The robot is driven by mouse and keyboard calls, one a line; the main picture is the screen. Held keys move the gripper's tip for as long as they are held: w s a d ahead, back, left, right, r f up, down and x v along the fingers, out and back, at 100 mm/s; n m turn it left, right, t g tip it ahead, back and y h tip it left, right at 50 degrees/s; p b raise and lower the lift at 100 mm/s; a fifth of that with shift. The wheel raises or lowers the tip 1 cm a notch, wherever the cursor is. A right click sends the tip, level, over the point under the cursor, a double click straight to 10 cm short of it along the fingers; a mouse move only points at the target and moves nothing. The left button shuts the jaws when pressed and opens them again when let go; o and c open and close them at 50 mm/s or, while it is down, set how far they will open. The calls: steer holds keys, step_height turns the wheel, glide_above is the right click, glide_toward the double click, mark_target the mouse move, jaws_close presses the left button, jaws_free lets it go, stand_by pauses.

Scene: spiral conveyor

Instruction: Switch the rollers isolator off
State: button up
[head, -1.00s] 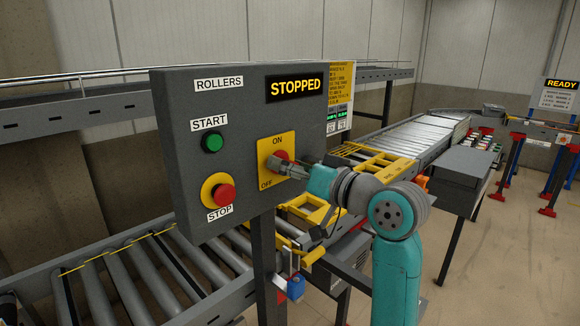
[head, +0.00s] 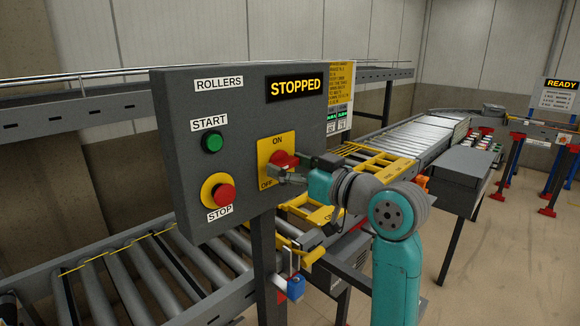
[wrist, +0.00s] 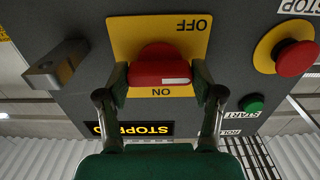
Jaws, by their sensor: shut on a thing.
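The rollers isolator is a red rotary handle (head: 282,160) on a yellow plate (head: 266,150) marked ON at the top and OFF at the lower left. The wrist view shows the plate upside down, with the red handle (wrist: 160,64) lying crosswise and a white mark near its right end, between the two words. My gripper (wrist: 160,73) is shut on the handle, one finger at each end. In the head view my gripper (head: 288,170) comes in from the right and partly hides the handle and plate.
The grey panel (head: 180,110) also holds a green START button (head: 212,142), a red STOP button (head: 222,193) and a display (head: 297,87) reading STOPPED. A blue padlock (head: 295,288) hangs below. Roller conveyor (head: 120,280) runs under and behind the panel.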

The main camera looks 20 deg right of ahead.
steer(key=o, duration=1.1)
steer(key=shift+o, duration=0.2)
steer(key=v, duration=1.2)
